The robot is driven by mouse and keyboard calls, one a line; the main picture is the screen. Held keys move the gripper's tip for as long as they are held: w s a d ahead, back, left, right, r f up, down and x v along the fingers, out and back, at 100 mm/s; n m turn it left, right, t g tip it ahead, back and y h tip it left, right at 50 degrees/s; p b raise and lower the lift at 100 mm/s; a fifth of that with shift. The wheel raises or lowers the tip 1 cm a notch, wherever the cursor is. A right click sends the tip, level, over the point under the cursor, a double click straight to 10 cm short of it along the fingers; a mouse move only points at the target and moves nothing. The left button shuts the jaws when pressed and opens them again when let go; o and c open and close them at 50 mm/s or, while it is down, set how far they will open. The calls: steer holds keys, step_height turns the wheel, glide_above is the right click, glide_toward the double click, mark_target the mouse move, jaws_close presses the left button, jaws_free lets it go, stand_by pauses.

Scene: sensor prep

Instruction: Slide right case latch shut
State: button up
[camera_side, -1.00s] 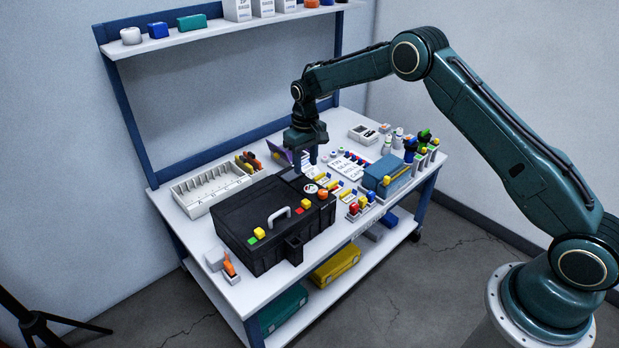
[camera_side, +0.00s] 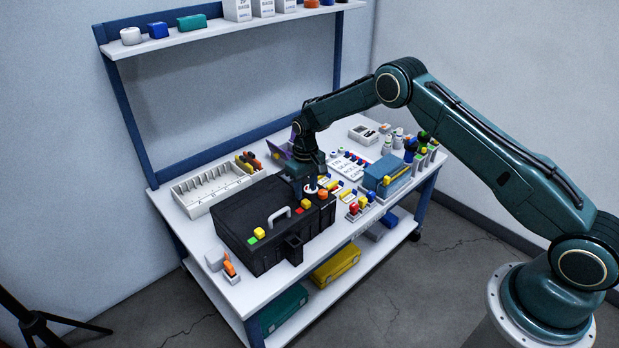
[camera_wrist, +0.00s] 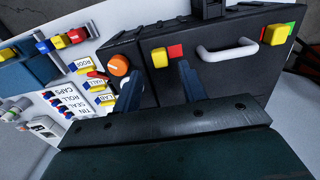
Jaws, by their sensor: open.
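The black case (camera_side: 262,215) lies closed on the bench with a pale handle (camera_side: 279,215) on its lid. The right latch is a yellow block (camera_side: 306,203) near an orange knob (camera_side: 322,194). In the wrist view the yellow latch (camera_wrist: 160,57) sits beside a red patch (camera_wrist: 175,51). The other latch (camera_wrist: 274,34) is yellow beside a green patch (camera_wrist: 291,29). My gripper (camera_side: 311,186) is open and low over the case's right end. In the wrist view its fingers (camera_wrist: 159,72) appear on either side of the right latch, with nothing held; contact cannot be told.
The orange knob (camera_wrist: 119,65) is close to one finger. Labelled cards and coloured pieces (camera_wrist: 92,85) lie beside the case. A white divided tray (camera_side: 210,186) is behind it, and a blue box (camera_side: 388,174) stands to the right.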

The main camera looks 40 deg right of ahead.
mark_target(306, 201)
steer(key=shift+f, duration=2.3)
jaws_close()
